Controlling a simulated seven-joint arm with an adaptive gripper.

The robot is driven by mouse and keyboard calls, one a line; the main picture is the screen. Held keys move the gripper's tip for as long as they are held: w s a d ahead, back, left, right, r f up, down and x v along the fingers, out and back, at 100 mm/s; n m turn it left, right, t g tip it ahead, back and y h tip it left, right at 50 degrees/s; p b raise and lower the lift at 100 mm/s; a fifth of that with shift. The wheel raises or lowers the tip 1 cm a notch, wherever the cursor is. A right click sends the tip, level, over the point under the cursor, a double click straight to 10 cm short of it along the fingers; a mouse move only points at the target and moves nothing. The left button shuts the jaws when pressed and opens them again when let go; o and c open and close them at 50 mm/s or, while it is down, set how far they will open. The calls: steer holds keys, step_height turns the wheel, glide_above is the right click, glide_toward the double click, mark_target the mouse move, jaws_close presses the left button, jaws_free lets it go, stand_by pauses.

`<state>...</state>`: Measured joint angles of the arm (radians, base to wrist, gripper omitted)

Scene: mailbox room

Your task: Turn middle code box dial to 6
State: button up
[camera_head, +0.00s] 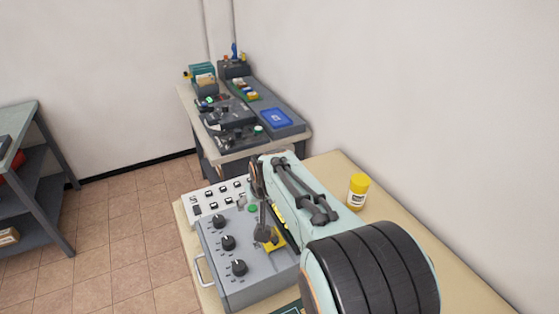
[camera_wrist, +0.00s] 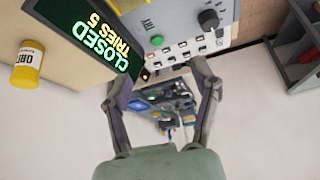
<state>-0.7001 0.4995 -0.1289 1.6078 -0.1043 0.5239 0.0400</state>
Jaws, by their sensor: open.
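The grey code box (camera_head: 258,282) stands on the near table, with three black dials in a row. The middle dial (camera_head: 228,242) lies between the far dial (camera_head: 219,221) and the near dial (camera_head: 239,267). The digit it points to is too small to read. My gripper (camera_wrist: 158,82) is open and empty in the wrist view, its fingers spread apart. One dial (camera_wrist: 208,20) shows there at the upper right, clear of the fingers; I cannot tell which one. A display (camera_wrist: 100,38) reads "CLOSED TRIES 5". My arm covers the box's right side in the head view.
A white switch panel (camera_head: 205,196) sits beyond the box. A yellow bottle (camera_head: 358,190) stands to the right on the table. Another table (camera_head: 237,154) with equipment stands behind, and a shelf (camera_head: 42,190) is at the left. Floor between them is clear.

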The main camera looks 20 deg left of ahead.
steer(key=n+g, duration=0.1)
steer(key=n, duration=0.1)
glide_above(228, 241)
steer(key=s+d, duration=0.2)
step_height(228, 241, down, 6)
steer(key=shift+w+a+f, duration=0.1)
steer(key=shift+a+f, duration=0.05)
steer(key=shift+f, duration=0.1)
steer(key=x, duration=0.5)
steer(key=shift+w+a+f, duration=0.1)
steer(key=shift+f, duration=0.55)
steer(key=shift+c, duration=0.3)
jaws_close()
